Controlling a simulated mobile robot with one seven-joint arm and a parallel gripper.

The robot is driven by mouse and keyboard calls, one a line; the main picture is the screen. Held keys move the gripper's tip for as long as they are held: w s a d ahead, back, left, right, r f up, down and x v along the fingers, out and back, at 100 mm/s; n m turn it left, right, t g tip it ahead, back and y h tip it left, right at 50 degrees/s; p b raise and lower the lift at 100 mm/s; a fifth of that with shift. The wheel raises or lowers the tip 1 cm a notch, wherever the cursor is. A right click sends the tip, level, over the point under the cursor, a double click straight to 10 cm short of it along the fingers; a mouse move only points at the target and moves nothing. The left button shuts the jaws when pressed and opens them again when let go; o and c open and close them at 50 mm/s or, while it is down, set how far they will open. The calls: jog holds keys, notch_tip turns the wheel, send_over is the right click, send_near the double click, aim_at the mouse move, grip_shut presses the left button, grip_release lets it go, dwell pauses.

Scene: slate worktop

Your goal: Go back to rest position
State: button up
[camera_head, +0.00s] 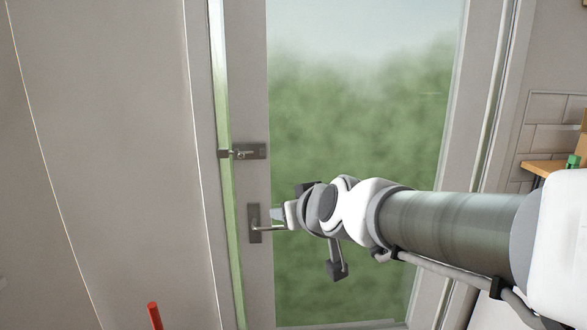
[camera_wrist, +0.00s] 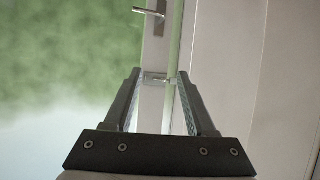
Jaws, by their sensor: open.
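My gripper (camera_head: 283,214) is in front of the glazed door (camera_head: 255,190), close to its lever handle (camera_head: 255,228) in the head view. The arm reaches in from the right. In the wrist view my gripper (camera_wrist: 160,75) has its two fingers apart, with nothing held between them. The lever handle (camera_wrist: 149,12) shows beyond the fingertips at the top of that view, apart from them. The door's lock (camera_head: 243,153) is above the handle in the head view; a metal latch piece (camera_wrist: 155,78) appears between the fingertips in the wrist view.
A narrow green strip (camera_head: 236,250) shows between the door's edge and the pale panel (camera_head: 120,150) at left. A red rod end (camera_head: 154,315) shows at the bottom. A wooden shelf (camera_head: 545,167) and tiled wall (camera_head: 555,108) are at right.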

jog(key=s+d+f+m+g+h, duration=0.2)
jog(key=s+d, duration=0.5)
jog(key=s, duration=0.4)
jog(key=s+d+f+m+g+h, duration=0.2)
jog(key=s+d+f+g, duration=0.2)
jog(key=s, duration=0.6)
jog(key=d+f, duration=0.2)
jog(key=d, duration=0.1)
jog(key=shift+s+d+f, duration=0.25)
jog(key=shift+s+f, duration=0.05)
jog(key=shift+s, duration=0.05)
dwell(0.7)
jog(key=shift+c, duration=0.5)
jog(key=shift+w, duration=0.1)
